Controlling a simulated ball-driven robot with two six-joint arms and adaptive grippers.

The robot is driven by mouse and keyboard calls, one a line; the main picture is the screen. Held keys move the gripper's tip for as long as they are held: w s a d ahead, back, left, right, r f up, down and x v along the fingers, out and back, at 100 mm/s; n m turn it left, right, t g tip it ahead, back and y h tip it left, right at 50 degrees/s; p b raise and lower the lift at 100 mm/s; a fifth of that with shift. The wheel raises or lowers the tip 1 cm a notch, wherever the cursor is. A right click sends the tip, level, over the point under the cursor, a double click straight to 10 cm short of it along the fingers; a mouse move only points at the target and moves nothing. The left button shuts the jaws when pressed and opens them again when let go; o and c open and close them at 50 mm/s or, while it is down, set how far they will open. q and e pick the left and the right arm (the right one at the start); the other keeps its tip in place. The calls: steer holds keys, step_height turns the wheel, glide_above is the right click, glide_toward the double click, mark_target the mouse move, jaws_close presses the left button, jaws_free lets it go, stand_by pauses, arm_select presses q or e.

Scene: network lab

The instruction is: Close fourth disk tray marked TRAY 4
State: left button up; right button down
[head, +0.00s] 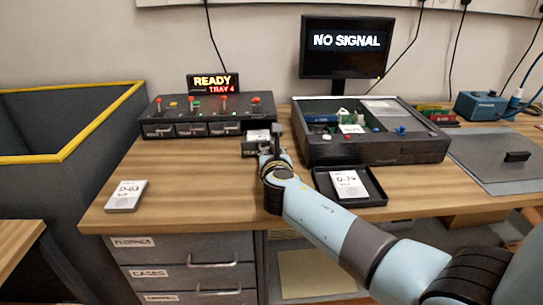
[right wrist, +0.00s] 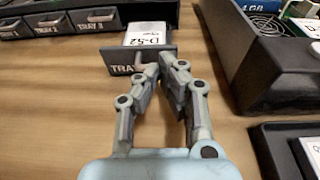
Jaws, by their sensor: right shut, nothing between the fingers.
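The disk unit (head: 208,122) stands at the back left of the desk, with trays 1 to 3 flush in its front. TRAY 4 (head: 254,149) sticks out from its right end toward me. In the right wrist view the TRAY 4 front (right wrist: 122,65) shows, with a white disk marked D-52 (right wrist: 145,36) lying in the tray. My right gripper (head: 272,148) is shut and empty, its fingertips close to the right part of the tray front; the wrist view shows the fingers (right wrist: 174,62) covering part of the label. I cannot tell whether they touch. My left gripper is not in view.
A sign (head: 213,83) reads READY, TRAY 4. A dark open case (head: 420,152) stands close right of the tray. A black tray (head: 376,194) holds disk D-79 (head: 347,184). Disk D-63 (head: 127,195) lies front left. The desk between is clear.

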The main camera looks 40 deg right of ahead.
mark_target(268, 136)
steer(key=b+x, duration=0.1)
steer(key=x, duration=0.3)
steer(key=r+b+x, duration=0.1)
steer(key=b+x, duration=0.1)
steer(key=x, duration=0.2)
steer(key=r+b+x, duration=0.1)
steer(key=b+x, duration=0.1)
steer(key=x, duration=0.2)
steer(key=shift+w+d+r, duration=0.1)
steer(key=shift+w+d, duration=0.25)
steer(key=shift+d, duration=0.1)
steer(key=shift+w+d+r, duration=0.1)
steer(key=shift+w+r, duration=0.1)
steer(key=shift+r, duration=0.15)
